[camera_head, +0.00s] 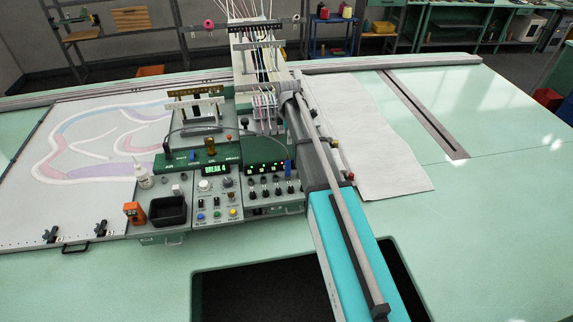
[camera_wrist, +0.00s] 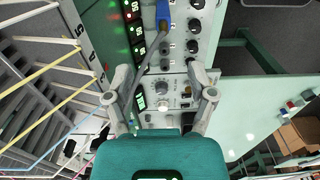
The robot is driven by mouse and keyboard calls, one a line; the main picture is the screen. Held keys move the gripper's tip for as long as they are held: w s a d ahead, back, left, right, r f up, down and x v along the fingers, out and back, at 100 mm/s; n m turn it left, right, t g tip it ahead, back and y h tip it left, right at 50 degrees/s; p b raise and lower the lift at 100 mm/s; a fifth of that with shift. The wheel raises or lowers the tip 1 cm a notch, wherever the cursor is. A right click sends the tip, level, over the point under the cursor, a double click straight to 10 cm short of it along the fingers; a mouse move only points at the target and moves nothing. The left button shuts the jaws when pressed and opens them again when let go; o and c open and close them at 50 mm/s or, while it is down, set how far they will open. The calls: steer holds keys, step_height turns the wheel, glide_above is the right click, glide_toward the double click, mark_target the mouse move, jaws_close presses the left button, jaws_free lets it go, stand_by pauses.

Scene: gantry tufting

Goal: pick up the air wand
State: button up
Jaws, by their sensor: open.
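What looks like the air wand shows a blue handle (camera_head: 288,166) upright at the right part of the control panel in the head view, with a thin dark hose arching left from near it. The wrist view shows the blue piece (camera_wrist: 165,14) at the top edge, partly cut off, with a grey line running down from it. My gripper (camera_wrist: 162,82) shows in the wrist view, its two grey fingers spread wide above the panel with nothing held. The blue handle lies beyond the fingertips, apart from them. I cannot make out my gripper in the head view.
The control panel (camera_head: 216,213) has knobs, buttons and lit displays. A black tray (camera_head: 170,210), an orange block (camera_head: 134,213) and a white bottle (camera_head: 142,174) stand at its left. A teal and grey beam (camera_head: 345,255) crosses the front. Yarn strands (camera_wrist: 50,60) hang left in the wrist view.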

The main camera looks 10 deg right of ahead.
mark_target(288, 159)
steer(key=shift+f, duration=0.1)
step_height(288, 159, down, 8)
steer(key=b, duration=0.8)
steer(key=shift+f+b, duration=0.25)
steer(key=shift+b, duration=0.05)
steer(key=shift+f, duration=0.1)
stand_by(0.5)
steer(key=f+b, duration=0.5)
steer(key=shift+s, duration=0.25)
stand_by(0.7)
jaws_close()
